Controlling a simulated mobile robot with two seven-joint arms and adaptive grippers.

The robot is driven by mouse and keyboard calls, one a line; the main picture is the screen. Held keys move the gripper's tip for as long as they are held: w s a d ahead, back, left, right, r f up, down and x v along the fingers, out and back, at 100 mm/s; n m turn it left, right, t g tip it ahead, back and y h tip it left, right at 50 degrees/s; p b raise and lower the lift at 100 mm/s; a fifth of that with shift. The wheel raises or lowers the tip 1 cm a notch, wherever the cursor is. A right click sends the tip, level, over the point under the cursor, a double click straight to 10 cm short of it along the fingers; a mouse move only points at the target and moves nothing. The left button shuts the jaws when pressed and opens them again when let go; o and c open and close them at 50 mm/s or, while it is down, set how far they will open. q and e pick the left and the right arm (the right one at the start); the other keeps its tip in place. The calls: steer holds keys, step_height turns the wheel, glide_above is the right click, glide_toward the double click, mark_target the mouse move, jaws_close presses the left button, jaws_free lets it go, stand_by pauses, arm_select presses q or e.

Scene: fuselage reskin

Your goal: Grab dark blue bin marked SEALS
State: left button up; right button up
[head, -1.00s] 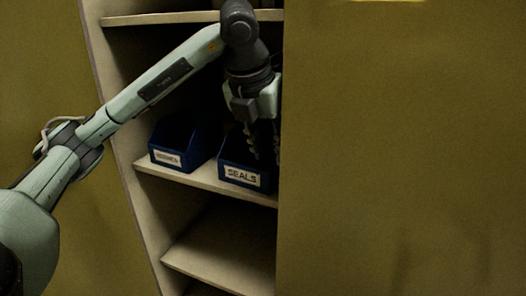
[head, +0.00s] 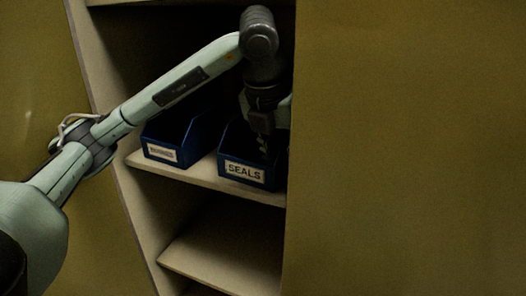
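The dark blue bin marked SEALS (head: 236,166) stands upright on a middle shelf, close to the right edge of the cabinet opening. Its white label faces me. My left gripper (head: 264,146) points down over the bin, at the right part of its open top. The fingertips reach down to or into the bin; whether they touch it I cannot tell. The fingers overlap in this view and lie in shadow, so their opening is unclear. The bin's right side and inside are mostly hidden. My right gripper is not in view.
A second dark blue bin (head: 161,152) with an unreadable white label stands left of the SEALS bin. The pale shelf (head: 200,174) bears both. A lower shelf (head: 215,262) looks empty. A large olive panel (head: 410,150) closes off the right side.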

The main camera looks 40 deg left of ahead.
arm_select(q)
jaws_close()
steer(key=shift+r, duration=0.1)
stand_by(0.6)
